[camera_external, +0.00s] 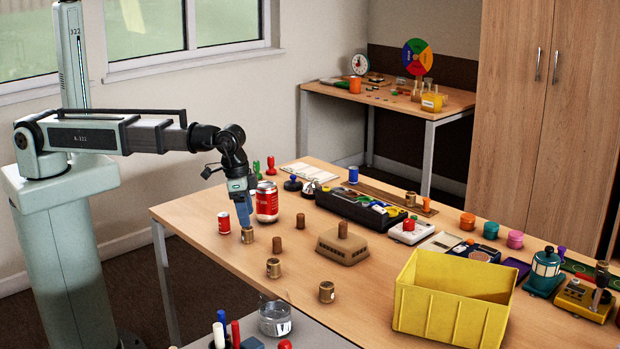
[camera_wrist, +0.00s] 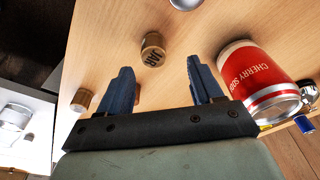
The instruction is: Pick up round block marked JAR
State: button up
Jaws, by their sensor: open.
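The round block marked JAR (camera_wrist: 152,50) is a small wooden cylinder with a dark top in the wrist view. It lies in the gap between the two blue fingers, just past their tips. My gripper (camera_wrist: 161,66) is open and empty, and no finger touches the block there. In the external view my gripper (camera_external: 244,218) points down over the table, directly above a small round brown block (camera_external: 247,236). That block's marking is not legible in the external view.
A red can labelled CHERRY SODA (camera_wrist: 268,88) stands right of the fingers. Another round block (camera_wrist: 81,100) is at left. In the external view, similar blocks (camera_external: 273,268) stand around a brown stand (camera_external: 342,249), and a yellow bin (camera_external: 448,312) is at the front right.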

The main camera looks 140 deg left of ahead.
aim_at(247, 228)
jog(key=shift+w+d+f, duration=0.1)
jog(key=shift+w+f, duration=0.1)
jog(key=shift+f, duration=1.15)
jog(key=shift+w+d+f, duration=0.1)
jog(key=shift+w+f, duration=0.1)
jog(key=shift+f, duration=1.15)
jog(key=c, duration=1.1)
jog(key=shift+r, duration=0.1)
